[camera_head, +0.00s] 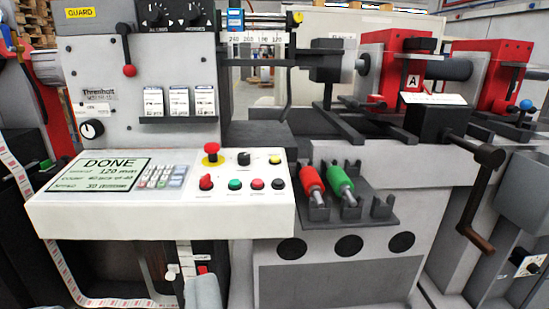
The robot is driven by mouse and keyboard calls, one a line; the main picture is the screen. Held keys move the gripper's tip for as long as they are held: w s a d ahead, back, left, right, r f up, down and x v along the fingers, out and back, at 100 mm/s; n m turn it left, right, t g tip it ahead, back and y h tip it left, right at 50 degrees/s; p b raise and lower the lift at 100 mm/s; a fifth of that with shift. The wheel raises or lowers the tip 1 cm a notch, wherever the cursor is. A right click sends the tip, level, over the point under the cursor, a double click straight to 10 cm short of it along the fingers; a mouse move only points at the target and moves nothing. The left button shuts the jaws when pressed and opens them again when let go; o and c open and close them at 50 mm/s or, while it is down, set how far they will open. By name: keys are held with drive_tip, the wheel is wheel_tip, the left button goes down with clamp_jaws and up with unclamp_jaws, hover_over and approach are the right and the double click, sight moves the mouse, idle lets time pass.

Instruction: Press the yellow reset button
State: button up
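The yellow button (275,159) is a small round cap at the upper right of the white control panel (150,222). A black knob (244,158) is to its left, and a red mushroom button on a yellow base (211,152) is farther left. In the row below are a red knob (206,182), a green button (235,184), a red button (257,184) and a black button (278,184). The yellow button is unobstructed, and nothing touches it. I cannot make out my gripper in this view.
The panel's display (97,172) reads DONE, with a keypad (162,176) beside it. A hand crank (480,190) juts out farther right. A grey rounded piece (203,292) shows below the panel.

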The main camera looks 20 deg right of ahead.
clamp_jaws()
idle(1.5)
